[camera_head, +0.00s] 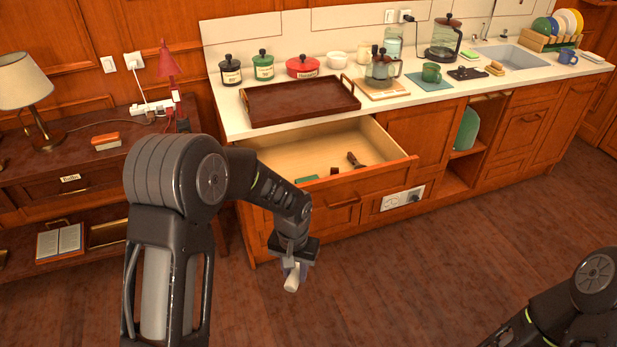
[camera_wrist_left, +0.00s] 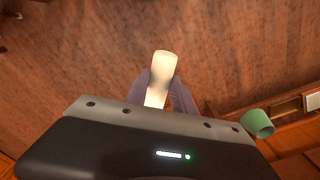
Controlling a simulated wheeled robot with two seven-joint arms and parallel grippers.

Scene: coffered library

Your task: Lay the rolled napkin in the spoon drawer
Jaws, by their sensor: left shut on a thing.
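My left gripper (camera_head: 293,268) is shut on the rolled napkin (camera_head: 291,282), a pale cream roll held in front of the cabinet, over the floor. In the left wrist view the napkin (camera_wrist_left: 163,68) sticks out between the two fingers (camera_wrist_left: 165,95). The spoon drawer (camera_head: 290,162) is pulled open under the counter, behind and above the gripper in the head view. A dark brown item (camera_head: 355,160) and a green item (camera_head: 307,179) lie in it. My arm hides part of the drawer's left side and front. My right gripper is out of view.
A brown tray (camera_head: 300,100) lies on the counter above the drawer. Jars, a red pot (camera_head: 303,67), a coffee press and a sink stand along the counter. A side table (camera_head: 90,165) with a lamp is at left. The floor in front is clear.

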